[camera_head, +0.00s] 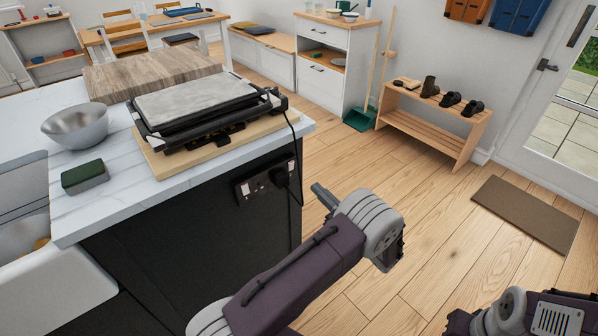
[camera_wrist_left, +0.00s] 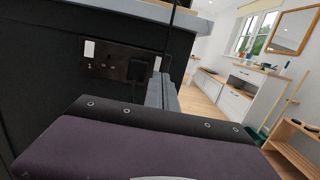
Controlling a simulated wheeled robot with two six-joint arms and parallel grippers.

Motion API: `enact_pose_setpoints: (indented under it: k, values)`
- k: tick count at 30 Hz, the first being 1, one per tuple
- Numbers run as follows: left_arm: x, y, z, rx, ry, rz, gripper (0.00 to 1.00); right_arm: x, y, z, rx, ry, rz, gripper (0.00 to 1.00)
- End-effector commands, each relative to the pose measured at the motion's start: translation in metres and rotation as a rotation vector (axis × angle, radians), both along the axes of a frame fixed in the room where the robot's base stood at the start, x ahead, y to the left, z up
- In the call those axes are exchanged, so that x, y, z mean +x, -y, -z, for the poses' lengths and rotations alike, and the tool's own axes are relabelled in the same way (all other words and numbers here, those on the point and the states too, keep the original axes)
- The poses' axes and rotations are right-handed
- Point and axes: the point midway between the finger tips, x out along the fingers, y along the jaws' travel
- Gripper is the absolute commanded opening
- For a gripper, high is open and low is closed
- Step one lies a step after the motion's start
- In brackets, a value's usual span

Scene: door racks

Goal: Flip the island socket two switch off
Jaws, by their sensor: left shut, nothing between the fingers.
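A black double socket plate (camera_head: 252,189) is on the dark end panel of the island, under the worktop. It also shows in the wrist view (camera_wrist_left: 110,58). It has a pale rocker switch near each end, the left one (camera_wrist_left: 89,48) and the right one (camera_wrist_left: 157,63). A black plug (camera_head: 279,177) with a cable sits in its right half. Whether each switch is on or off is too small to tell. My left gripper (camera_head: 321,195) is shut and empty, right of the socket and apart from it. My right arm shows at the lower right, its fingers out of view.
A contact grill (camera_head: 195,105) stands on a wooden board on the worktop, its cable hanging past the socket. A metal bowl (camera_head: 76,126) and a green sponge (camera_head: 85,177) are on the worktop. A shoe bench (camera_head: 432,137) and doormat (camera_head: 524,213) lie beyond open floor.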

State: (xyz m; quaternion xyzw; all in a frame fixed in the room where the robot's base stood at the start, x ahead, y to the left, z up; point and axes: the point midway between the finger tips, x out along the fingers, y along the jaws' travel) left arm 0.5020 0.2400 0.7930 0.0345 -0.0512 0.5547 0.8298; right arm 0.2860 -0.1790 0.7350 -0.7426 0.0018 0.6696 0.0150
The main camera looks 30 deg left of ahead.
Motion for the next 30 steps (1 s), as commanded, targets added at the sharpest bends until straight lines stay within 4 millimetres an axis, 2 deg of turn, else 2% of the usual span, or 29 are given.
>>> enact_pose_setpoints:
  k: [1, 6, 12, 18, 27, 30]
  values:
    - [0.003, -0.012, 0.0, -0.001, 0.0, -0.005, 0.0, 0.0, 0.0, 0.002, 0.0, 0.0, 0.0, 0.36]
    - [0.018, -0.046, -0.005, -0.001, 0.001, -0.004, 0.0, 0.0, 0.0, 0.007, 0.0, 0.0, 0.0, 0.36]
    - [0.031, -0.077, -0.009, -0.001, 0.001, -0.003, 0.0, 0.0, 0.0, 0.011, 0.0, 0.0, 0.0, 0.36]
    - [0.037, -0.091, -0.012, -0.001, 0.0, 0.0, 0.0, 0.0, 0.0, 0.013, 0.0, 0.0, 0.0, 0.36]
    - [0.038, -0.091, -0.012, -0.001, 0.0, 0.0, 0.0, 0.0, 0.0, 0.012, 0.0, 0.0, 0.0, 0.36]
    - [0.04, -0.098, -0.02, -0.004, -0.001, -0.002, 0.0, 0.0, 0.0, 0.001, 0.0, 0.0, 0.0, 0.36]
